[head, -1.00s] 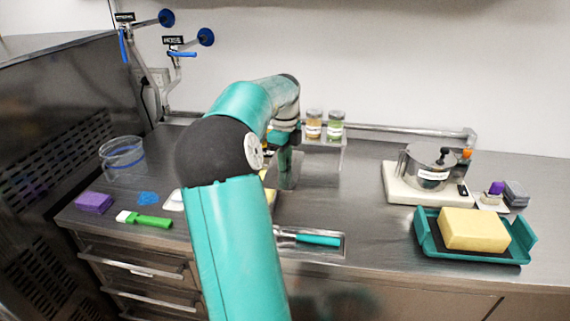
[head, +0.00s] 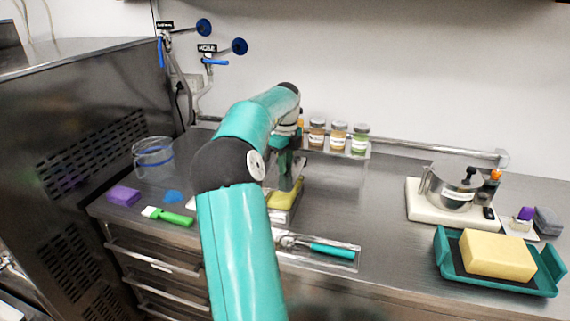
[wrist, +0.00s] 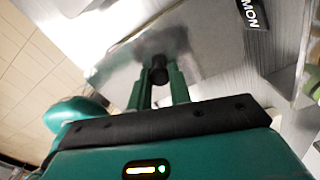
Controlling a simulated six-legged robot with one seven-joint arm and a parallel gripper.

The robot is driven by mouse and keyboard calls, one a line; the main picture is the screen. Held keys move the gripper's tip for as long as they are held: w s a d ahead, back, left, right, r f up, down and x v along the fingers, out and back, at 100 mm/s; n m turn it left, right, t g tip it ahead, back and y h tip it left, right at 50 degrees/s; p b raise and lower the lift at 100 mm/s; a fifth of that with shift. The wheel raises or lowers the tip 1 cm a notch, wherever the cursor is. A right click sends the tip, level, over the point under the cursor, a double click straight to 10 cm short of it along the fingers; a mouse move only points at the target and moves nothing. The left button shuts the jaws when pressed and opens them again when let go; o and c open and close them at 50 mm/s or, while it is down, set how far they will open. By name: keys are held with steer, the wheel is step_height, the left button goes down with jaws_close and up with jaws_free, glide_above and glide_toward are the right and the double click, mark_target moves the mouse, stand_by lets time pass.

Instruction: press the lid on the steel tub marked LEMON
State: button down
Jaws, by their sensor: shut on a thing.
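My gripper (wrist: 158,72) is shut on the black knob of a flat steel lid (wrist: 195,50) in the wrist view. The lid looks tilted there. A black label ending in "MON" (wrist: 253,14) shows beside the lid's edge. In the head view my arm hides part of the scene, and my gripper (head: 287,160) is above a steel tub (head: 287,214) with yellow content (head: 286,196). The tub's label cannot be read in the head view. The lid appears apart from the tub, but their exact gap is hard to tell.
A teal-handled tool in a tray (head: 345,262) lies to the right of the tub. A green-handled brush (head: 175,218), purple sponge (head: 123,196) and clear container (head: 153,156) are on the left. Jars (head: 339,133) stand behind. A lidded pot (head: 452,190) and teal tray (head: 450,268) are at the right.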

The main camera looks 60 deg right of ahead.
step_height(320, 180, down, 6)
steer(key=shift+f, duration=0.25)
stand_by(0.5)
steer(key=shift+d+f, duration=0.1)
steer(key=shift+f, duration=0.05)
stand_by(1.8)
steer(key=c, duration=1.2)
jaws_free()
steer(key=shift+o, duration=0.4)
steer(key=o, duration=0.4)
steer(key=shift+r, duration=3.5)
steer(key=shift+c, duration=0.5)
